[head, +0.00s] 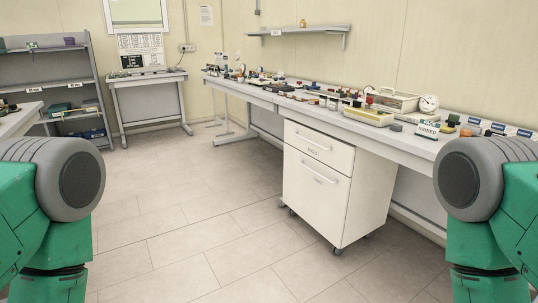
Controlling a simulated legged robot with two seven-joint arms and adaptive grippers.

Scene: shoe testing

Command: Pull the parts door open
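A white rolling cabinet (364,197) stands under the long workbench on the right. It has a shallow upper front (325,152) and a taller lower front (311,206). Each has a bar handle near its top, the upper handle (312,141) and the lower handle (319,173). Both fronts look shut. Their small labels are too blurred to read, so I cannot tell which front is the parts door. Neither gripper is in view. Only green and grey parts of my two arms show at the left and right edges, apart from the cabinet.
The long workbench (407,142) carries many small items and boxes, with a wall shelf (300,32) above. A grey shelving unit (50,68) and a small table (149,80) stand at the back left. The tiled floor (190,217) before the cabinet is clear.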

